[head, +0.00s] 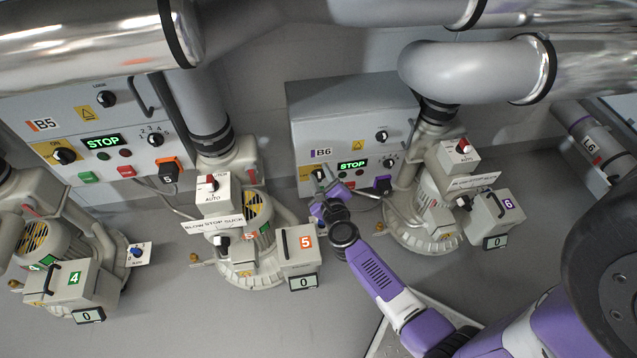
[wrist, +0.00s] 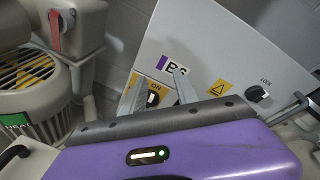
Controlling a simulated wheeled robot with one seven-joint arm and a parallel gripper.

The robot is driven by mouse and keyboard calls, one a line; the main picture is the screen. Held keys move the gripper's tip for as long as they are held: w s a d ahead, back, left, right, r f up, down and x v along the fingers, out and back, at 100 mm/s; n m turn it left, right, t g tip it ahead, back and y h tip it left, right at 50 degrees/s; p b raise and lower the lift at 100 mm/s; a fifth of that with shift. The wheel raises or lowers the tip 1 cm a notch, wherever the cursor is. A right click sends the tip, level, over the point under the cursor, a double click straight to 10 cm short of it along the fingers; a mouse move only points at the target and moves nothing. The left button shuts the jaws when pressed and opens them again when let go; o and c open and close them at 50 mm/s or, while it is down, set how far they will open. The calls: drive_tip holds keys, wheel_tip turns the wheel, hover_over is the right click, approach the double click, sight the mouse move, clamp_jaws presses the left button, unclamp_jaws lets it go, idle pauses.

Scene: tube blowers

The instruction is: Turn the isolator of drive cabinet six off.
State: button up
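Drive cabinet six is the grey box labelled B6 (head: 352,112), at the centre right of the head view; its front fills much of the wrist view (wrist: 207,48). Its isolator is a black rotary knob on a yellow plate (head: 305,172) at the front's left end. In the wrist view the knob (wrist: 153,99) shows beside the word ON. My gripper (head: 322,187) is at the isolator and partly covers it in the head view. In the wrist view its two fingers (wrist: 155,92) are apart, with the knob showing between them. I cannot tell whether they touch it.
B6 also carries a lit green STOP display (head: 352,165), small buttons and a LOCK knob (head: 382,135). Blower 5 (head: 300,250) stands left of my arm and blower 6 (head: 490,215) right of it. Cabinet B5 (head: 60,110) is at left. Large pipes run overhead.

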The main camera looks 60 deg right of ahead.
sight(319, 176)
wheel_tip(319, 176, down, 7)
drive_tip(key=s+m+g, duration=0.2)
drive_tip(key=m, duration=0.5)
drive_tip(key=shift+m+y, duration=0.4)
drive_tip(key=shift+m, duration=0.3)
drive_tip(key=shift+r+b+x, duration=0.1)
drive_tip(key=shift+b+x, duration=0.6)
drive_tip(key=shift+x, duration=1.35)
drive_tip(key=shift+r+b+x, duration=0.15)
drive_tip(key=shift+b+x, duration=0.55)
drive_tip(key=shift+x, duration=1.4)
drive_tip(key=shift+w, duration=0.15)
clamp_jaws()
